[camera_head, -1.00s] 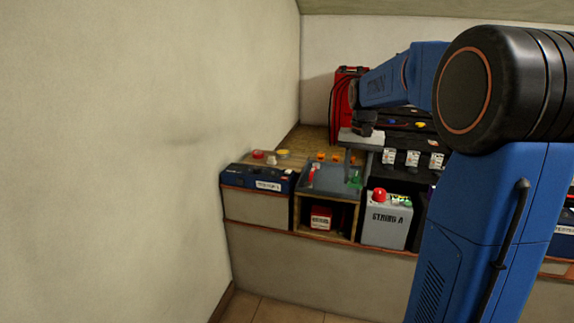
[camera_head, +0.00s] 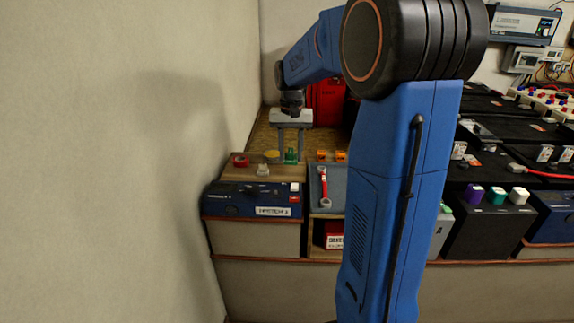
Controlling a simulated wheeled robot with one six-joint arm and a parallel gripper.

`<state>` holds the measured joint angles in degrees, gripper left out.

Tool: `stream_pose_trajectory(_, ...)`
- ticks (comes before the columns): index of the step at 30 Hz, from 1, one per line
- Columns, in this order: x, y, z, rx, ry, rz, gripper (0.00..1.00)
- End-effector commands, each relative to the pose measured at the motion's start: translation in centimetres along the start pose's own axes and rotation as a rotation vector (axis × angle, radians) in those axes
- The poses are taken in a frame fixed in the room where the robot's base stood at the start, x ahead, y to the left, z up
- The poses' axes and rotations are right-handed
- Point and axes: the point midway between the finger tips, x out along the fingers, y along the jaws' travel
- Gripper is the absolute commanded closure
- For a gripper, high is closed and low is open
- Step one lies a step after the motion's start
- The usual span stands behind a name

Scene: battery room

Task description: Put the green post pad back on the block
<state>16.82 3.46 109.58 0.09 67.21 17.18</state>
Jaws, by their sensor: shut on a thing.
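My gripper (camera_head: 291,152) hangs over the bench at the back left, fingers pointing down. It is shut on a small green piece (camera_head: 291,156), which looks like the green post pad. The piece is seen small, and I cannot tell how far above the bench surface it is. A grey block (camera_head: 441,232) at the front is mostly hidden behind my arm. Its labelled face and red knob are out of sight now.
A red roll (camera_head: 240,160), a yellow disc (camera_head: 271,154) and a pale piece (camera_head: 262,170) lie near a blue case (camera_head: 250,201). A tray (camera_head: 337,178) holds a red wrench (camera_head: 323,186). A dark block (camera_head: 487,228) bears coloured caps. A wall bounds the left.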

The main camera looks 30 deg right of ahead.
Motion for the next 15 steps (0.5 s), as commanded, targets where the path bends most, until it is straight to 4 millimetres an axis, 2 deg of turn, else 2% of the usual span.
stream_pose_trajectory(8,2.0,0.0,0.0,0.0,0.0,0.0,0.88)
stream_pose_trajectory(15,4.8,0.0,0.0,0.0,-0.001,0.0,0.88)
